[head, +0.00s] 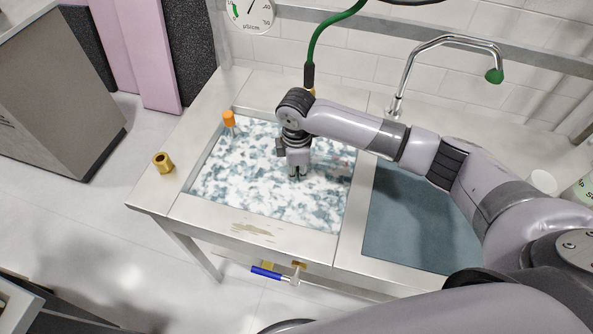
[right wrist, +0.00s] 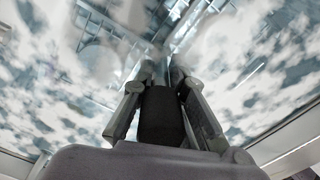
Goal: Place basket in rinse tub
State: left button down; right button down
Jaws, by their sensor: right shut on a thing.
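A steel tub (head: 206,158) set in the left of the bench holds mottled white and blue-grey foamy liquid. My right gripper (head: 298,176) points down over the middle of this tub, its fingertips at the foam. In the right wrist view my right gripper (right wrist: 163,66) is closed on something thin. Thin metal bars, apparently the wire basket (right wrist: 188,24), show around the fingertips in that view. Most of the basket is hidden by the foam, and its outline cannot be made out in the head view. My left gripper is not in view.
A blue-grey basin (head: 410,225) lies to the right, under my right arm. A faucet (head: 405,85) and a green hose (head: 320,45) are behind. An orange-capped item (head: 229,118) and brass fitting (head: 163,162) stand left. A blue-handled valve (head: 272,273) is in front.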

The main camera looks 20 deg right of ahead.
jog(key=shift+r, duration=0.1)
jog(key=c, duration=1.6)
grip_release()
notch_tip(320, 180, up, 12)
jog(key=shift+a, duration=0.1)
